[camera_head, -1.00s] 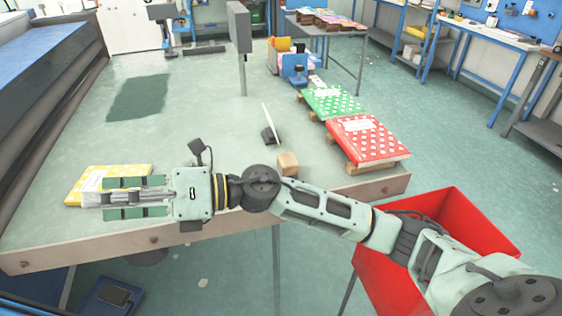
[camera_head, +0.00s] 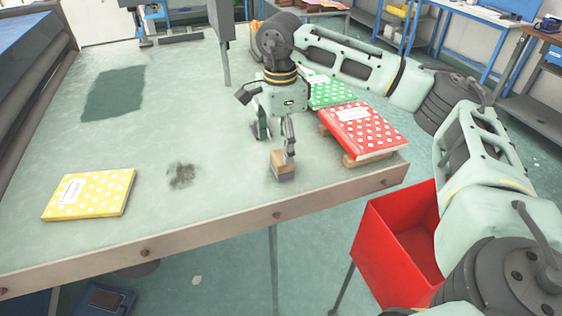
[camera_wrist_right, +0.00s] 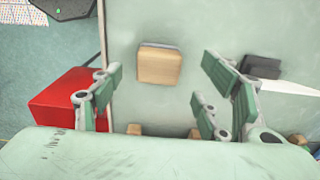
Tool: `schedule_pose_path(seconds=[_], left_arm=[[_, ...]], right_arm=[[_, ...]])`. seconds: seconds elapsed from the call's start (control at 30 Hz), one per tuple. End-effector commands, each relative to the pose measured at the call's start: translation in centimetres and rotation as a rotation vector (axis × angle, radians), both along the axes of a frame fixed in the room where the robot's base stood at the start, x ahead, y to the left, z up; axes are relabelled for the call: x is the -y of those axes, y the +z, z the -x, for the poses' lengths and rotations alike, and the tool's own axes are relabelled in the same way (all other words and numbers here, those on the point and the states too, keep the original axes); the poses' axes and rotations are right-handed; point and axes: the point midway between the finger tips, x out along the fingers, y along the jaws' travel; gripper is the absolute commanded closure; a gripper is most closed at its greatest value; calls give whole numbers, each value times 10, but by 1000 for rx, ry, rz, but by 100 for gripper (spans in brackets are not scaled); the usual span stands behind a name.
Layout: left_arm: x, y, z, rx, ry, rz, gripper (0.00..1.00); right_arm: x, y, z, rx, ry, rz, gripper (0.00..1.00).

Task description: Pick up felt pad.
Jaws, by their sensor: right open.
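The felt pad (camera_head: 284,164) looks like a small wooden block with a grey layer on one side. It rests on the table near the front edge, left of the red dotted book. My right gripper (camera_head: 276,142) points down just above and behind it, its fingers apart and empty. In the right wrist view the pad (camera_wrist_right: 160,66) lies between and beyond the spread fingers, untouched, with its grey edge at the top. My left gripper is not in view.
The table (camera_head: 170,120) is mostly clear, with a dark smudge (camera_head: 181,175) and a yellow dotted book (camera_head: 89,194) at left. Red (camera_head: 362,130) and green (camera_head: 328,90) dotted books lie at right. A red bin (camera_head: 395,250) stands below the front edge. A dark block (camera_wrist_right: 262,66) is beside my fingers.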

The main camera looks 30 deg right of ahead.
Motion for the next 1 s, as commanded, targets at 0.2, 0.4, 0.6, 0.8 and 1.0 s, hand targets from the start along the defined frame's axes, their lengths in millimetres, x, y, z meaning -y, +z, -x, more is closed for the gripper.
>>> schedule_pose_path(seconds=[0.2,0.4,0.6,0.8,1.0], left_arm=[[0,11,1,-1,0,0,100],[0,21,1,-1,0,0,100],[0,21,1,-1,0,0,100],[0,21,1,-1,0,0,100],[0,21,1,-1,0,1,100]], right_arm=[[2,-24,3,-5,0,-2,31],[3,-55,4,-4,0,-3,31],[3,-66,3,0,0,-4,31],[3,-66,3,0,0,-4,36],[3,-66,3,0,0,-5,53]])
